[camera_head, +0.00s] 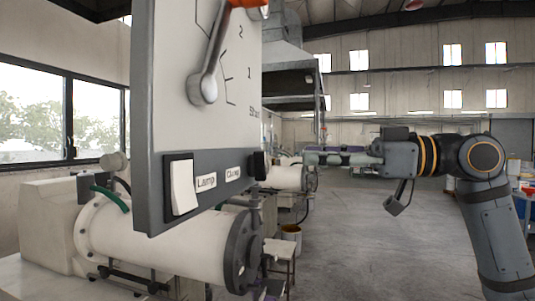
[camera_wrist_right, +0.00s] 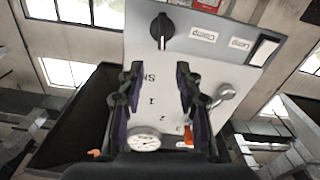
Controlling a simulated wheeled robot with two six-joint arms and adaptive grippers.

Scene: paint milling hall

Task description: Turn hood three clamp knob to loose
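A grey-white control panel (camera_head: 175,120) fills the left of the head view. Its black clamp knob (camera_head: 260,165) sits at the lower right edge, beside a label that seems to read Clamp (camera_head: 233,174). The right wrist view shows the knob (camera_wrist_right: 161,32) face on, upside down, with its pointer ridge about vertical in the picture. My right gripper (camera_head: 309,158) is level with the knob, a little out from it. In the right wrist view its two fingers (camera_wrist_right: 159,80) stand apart, empty, with the knob beyond their tips. My left gripper is not in view.
The panel also carries a white Lamp switch (camera_head: 183,187), a metal lever (camera_head: 206,80) with an orange grip, and a round gauge (camera_wrist_right: 145,140). A white mill cylinder (camera_head: 165,235) lies below the panel. The floor (camera_head: 375,235) to the right is open.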

